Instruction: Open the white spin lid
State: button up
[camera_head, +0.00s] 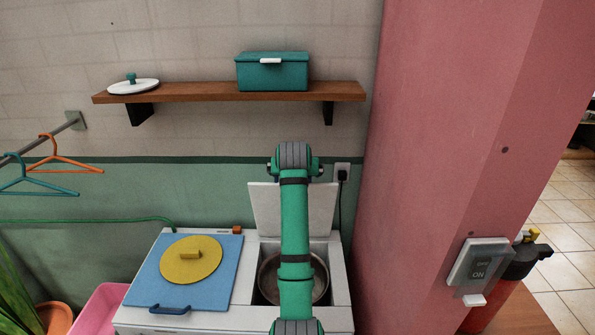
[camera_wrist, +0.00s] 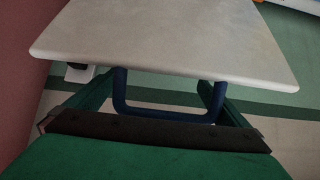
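The white spin lid (camera_head: 262,205) stands raised, close to upright, at the back of the right-hand tub of the white washer (camera_head: 190,318). The round metal spin tub (camera_head: 268,281) is uncovered below it, partly hidden by my green arm. In the wrist view the white lid (camera_wrist: 165,35) fills the top, with its dark blue handle (camera_wrist: 165,115) at the near edge. My gripper (camera_wrist: 168,84) is open, with a green finger at each end of the handle. I cannot tell whether the fingers touch it. In the head view my gripper is hidden behind my arm.
A blue lid (camera_head: 148,282) with a yellow disc (camera_head: 190,260) covers the washer's left side. Above is a wooden shelf (camera_head: 190,91) with a teal box (camera_head: 272,73) and a white pot lid (camera_head: 133,87). A pink wall (camera_head: 430,170) stands close on the right.

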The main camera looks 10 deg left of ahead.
jog(key=v, duration=1.1)
jog(key=shift+w, duration=0.1)
